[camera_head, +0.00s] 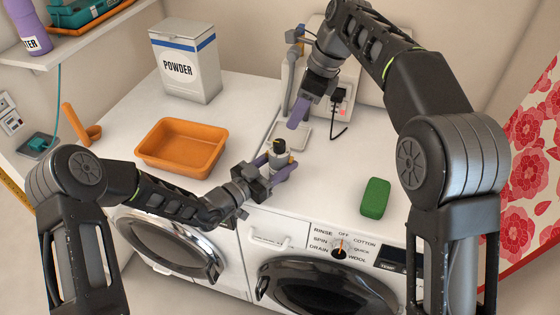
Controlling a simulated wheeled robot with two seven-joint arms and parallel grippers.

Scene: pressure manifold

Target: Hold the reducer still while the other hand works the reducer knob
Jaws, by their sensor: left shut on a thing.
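The reducer (280,157) is a small grey body standing on the white top near its front edge, with a dark knob (279,145) and a bit of yellow on top. My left gripper (275,170) comes in from the left, low down, and its purple fingers are shut around the reducer's body. The lower part of the reducer is partly hidden by the fingers. My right gripper (299,112) hangs behind and above the reducer, apart from the knob. Its purple fingers overlap in this view, so its opening is unclear.
An orange tub (181,147) and a powder box (185,62) stand at left on the white top. A green sponge (375,198) lies at right. A grey tap (291,75), a shallow tray (290,137) and a socket with a black cable (340,98) are behind.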

